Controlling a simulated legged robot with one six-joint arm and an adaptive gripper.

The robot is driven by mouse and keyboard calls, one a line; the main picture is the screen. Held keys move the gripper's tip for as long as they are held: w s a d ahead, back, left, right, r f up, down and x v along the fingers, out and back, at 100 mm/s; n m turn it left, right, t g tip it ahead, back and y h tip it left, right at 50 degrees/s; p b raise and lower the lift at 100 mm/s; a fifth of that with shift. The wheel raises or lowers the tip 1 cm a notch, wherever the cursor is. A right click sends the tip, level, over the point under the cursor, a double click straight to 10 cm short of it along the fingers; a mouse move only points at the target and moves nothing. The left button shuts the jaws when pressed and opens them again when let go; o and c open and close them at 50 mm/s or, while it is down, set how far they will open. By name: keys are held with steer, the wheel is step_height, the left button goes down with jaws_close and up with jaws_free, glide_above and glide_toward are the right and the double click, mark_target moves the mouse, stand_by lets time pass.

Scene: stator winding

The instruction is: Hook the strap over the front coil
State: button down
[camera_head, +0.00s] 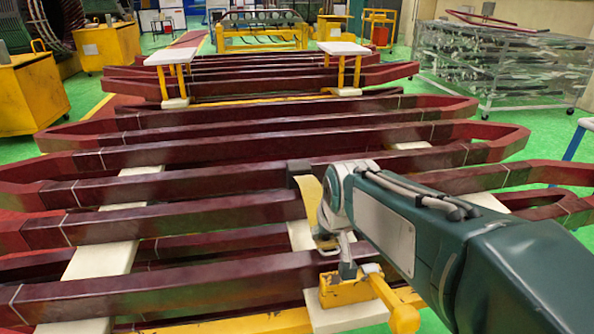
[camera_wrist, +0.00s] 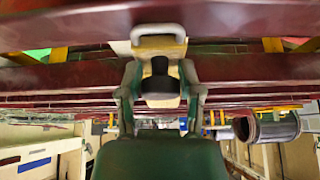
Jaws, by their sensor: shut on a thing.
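The strap (camera_head: 312,200) is a short yellow band with a dark end piece (camera_head: 300,168) at its top, beside a dark red coil bar in the middle of the head view. The nearest dark red coil bar (camera_head: 180,287), which I take as the front coil, runs across the lower part of the picture. My gripper (camera_wrist: 160,95) is shut on a yellow and black piece (camera_wrist: 160,85), apparently part of the strap, between its two grey fingers. A grey metal loop (camera_wrist: 158,33) shows above it. In the head view, my wrist hides the fingers and part of the strap.
More dark red coils (camera_head: 270,150) lie in rows behind, on white support blocks (camera_head: 105,260). A yellow bracket (camera_head: 350,291) on a white pad stands in front of my wrist. Yellow stands with white tops (camera_head: 343,48) rise farther back. A clear-walled rack (camera_head: 505,65) stands at the right.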

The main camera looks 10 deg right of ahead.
steer(key=shift+s, duration=2.1)
jaws_free()
steer(key=shift+r, duration=0.15)
step_height(320, 180, up, 7)
stand_by(0.7)
